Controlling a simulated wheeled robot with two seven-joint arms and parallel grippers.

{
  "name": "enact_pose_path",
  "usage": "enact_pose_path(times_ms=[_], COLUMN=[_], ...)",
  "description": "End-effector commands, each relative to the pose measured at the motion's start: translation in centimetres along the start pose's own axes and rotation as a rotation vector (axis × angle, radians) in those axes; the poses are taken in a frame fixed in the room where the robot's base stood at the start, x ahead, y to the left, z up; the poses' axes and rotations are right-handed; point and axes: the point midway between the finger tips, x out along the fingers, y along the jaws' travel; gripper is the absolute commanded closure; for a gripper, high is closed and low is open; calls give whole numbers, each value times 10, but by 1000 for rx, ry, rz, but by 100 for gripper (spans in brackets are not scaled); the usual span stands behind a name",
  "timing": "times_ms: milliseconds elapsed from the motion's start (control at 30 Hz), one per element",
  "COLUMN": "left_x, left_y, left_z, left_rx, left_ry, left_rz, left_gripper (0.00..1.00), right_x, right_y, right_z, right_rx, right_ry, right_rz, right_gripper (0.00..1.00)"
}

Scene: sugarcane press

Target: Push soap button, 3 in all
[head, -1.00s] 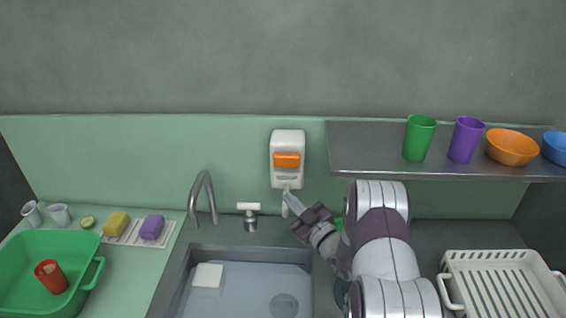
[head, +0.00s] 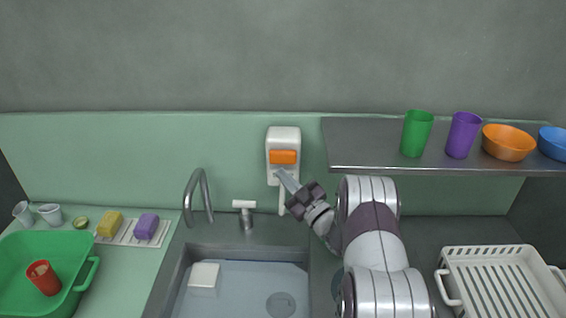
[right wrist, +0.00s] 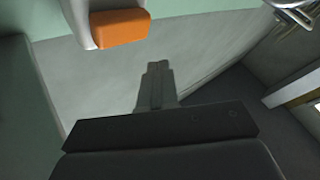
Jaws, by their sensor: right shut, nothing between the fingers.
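The white soap dispenser (head: 283,138) is fixed on the green wall panel behind the sink. Its orange button (head: 283,157) faces outward. My right gripper (head: 281,174) is shut and empty, its fingertips just below the button in the head view. In the right wrist view the orange button (right wrist: 119,27) is at the top, beyond and a little left of the shut fingers (right wrist: 156,72). A gap shows there between the fingers and the button; contact is not seen. My left gripper is not in view.
A sink (head: 240,290) with a curved faucet (head: 197,195) lies below. A shelf (head: 375,150) with cups and bowls juts out at the right. A white rack (head: 500,250) stands lower right, a green tub (head: 85,290) lower left.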

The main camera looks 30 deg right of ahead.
Motion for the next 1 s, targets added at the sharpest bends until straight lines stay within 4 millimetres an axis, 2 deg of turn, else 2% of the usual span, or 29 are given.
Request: enact_pose_path(times_ms=[133, 400, 1000], left_x=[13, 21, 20], left_y=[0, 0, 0], left_z=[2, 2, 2], left_rx=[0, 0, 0], left_ry=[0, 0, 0], left_rz=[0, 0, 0], left_gripper=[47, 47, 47], right_x=[12, 25, 26], right_y=[8, 18, 19], right_z=[14, 19, 19], right_rx=[-1, 0, 1], right_ry=[1, 0, -1], right_rz=[0, 0, 0], right_gripper=[100, 100, 100])
